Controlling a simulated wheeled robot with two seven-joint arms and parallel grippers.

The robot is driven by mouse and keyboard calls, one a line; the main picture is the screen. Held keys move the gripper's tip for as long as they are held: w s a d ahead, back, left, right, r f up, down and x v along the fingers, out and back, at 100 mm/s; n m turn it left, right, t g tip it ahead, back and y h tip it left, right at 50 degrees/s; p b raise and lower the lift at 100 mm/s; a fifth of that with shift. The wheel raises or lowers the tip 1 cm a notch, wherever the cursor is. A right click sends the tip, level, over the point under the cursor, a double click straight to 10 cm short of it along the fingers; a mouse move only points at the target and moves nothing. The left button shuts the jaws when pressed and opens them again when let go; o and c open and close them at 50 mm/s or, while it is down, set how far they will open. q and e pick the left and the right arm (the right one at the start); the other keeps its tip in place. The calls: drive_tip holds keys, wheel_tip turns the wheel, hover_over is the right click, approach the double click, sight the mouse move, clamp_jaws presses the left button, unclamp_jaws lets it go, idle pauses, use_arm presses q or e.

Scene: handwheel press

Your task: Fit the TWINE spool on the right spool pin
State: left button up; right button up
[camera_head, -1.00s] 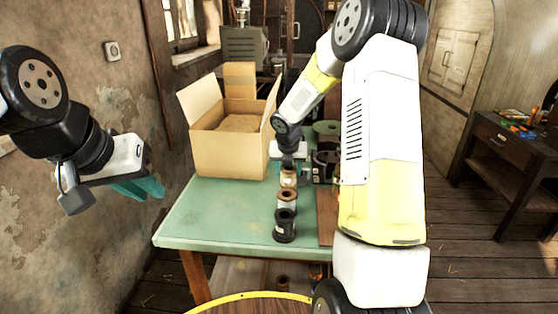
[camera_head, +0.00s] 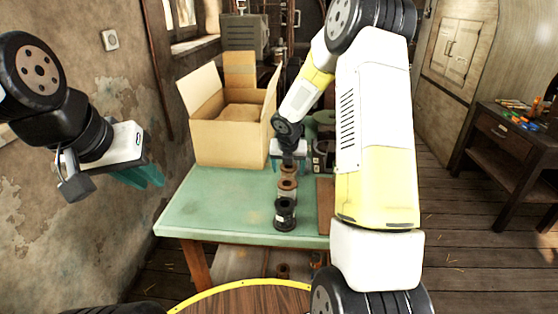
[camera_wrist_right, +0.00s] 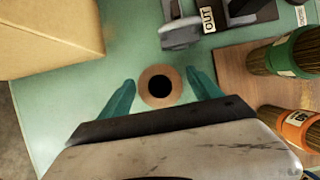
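A row of spools stands on the green table: a black one (camera_head: 285,215) in front, a brown one (camera_head: 287,190) behind it, and a tan-brown one (camera_head: 288,171) at the far end, below my right gripper (camera_head: 287,163). In the right wrist view the far spool shows from above as a brown ring with a dark hole (camera_wrist_right: 160,87). My right gripper (camera_wrist_right: 160,76) is open, with one teal finger on each side of it and visible gaps. No spool label is readable as TWINE. My left gripper (camera_head: 140,176) hangs empty left of the table. I cannot make out the spool pins.
An open cardboard box (camera_head: 228,142) stands left of the right gripper. A grey metal part (camera_wrist_right: 181,33) with an OUT plate (camera_wrist_right: 208,19) lies ahead. The table's left front is clear.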

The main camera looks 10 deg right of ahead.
drive_tip(key=d+v, duration=0.1)
drive_tip(key=v, duration=0.6)
drive_tip(key=shift+s+a+r, duration=0.2)
drive_tip(key=shift+a+r, duration=0.15)
drive_tip(key=shift+a, duration=0.2)
drive_tip(key=shift+r, duration=0.1)
wheel_tip(320, 180, up, 8)
idle(0.4)
